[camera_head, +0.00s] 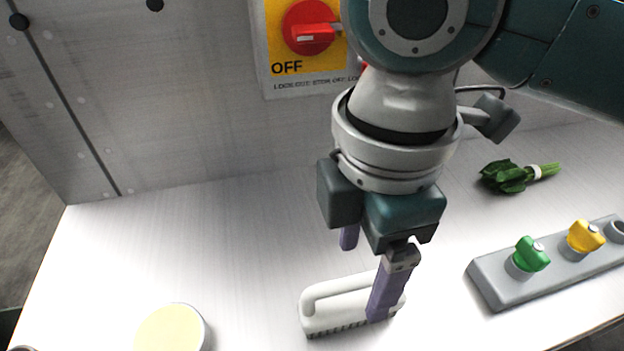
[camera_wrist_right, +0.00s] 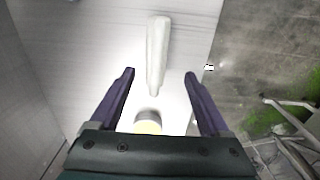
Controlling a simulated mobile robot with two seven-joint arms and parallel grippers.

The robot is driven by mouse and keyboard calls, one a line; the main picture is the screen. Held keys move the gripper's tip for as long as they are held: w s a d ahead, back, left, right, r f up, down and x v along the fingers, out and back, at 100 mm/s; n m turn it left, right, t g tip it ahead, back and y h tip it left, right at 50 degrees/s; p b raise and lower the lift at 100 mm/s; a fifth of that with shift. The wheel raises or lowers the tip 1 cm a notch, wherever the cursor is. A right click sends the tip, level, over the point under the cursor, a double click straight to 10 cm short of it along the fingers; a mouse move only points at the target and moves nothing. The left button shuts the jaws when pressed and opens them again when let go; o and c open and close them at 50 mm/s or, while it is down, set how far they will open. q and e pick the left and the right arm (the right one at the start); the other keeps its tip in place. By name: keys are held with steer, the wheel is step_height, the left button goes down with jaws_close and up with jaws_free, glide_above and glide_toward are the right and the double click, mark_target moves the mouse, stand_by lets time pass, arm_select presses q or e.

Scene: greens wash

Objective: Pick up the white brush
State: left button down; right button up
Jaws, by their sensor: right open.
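The white brush (camera_head: 325,304), with a looped handle and dark bristles below, lies on the pale worktop near its front. My right gripper (camera_head: 362,282) is above it, pointing down, with its purple fingers apart. In the head view the nearer finger covers the brush's right part. In the right wrist view the brush (camera_wrist_right: 157,45) lies lengthwise along the gap between the open fingers (camera_wrist_right: 160,73), and nothing is gripped. I cannot tell whether a finger touches it. My left gripper is not in view.
A round tub with a cream top (camera_head: 170,330) stands front left. A grey block (camera_head: 500,285) with green (camera_head: 531,254) and yellow (camera_head: 585,237) knobs is at the right. Bundled greens (camera_head: 508,176) lie behind it. A red switch (camera_head: 310,30) is on the back wall. The left worktop is mostly clear.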

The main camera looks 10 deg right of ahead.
mark_target(357, 287)
step_height(357, 287, down, 2)
steer(key=shift+s+f, duration=0.1)
steer(key=shift+f, duration=0.05)
steer(key=f, duration=0.3)
steer(key=f+b, duration=0.1)
steer(key=f, duration=0.1)
steer(key=shift+w+d+f, duration=0.1)
steer(key=shift+w+f, duration=0.15)
steer(key=shift+w, duration=0.15)
jaws_close()
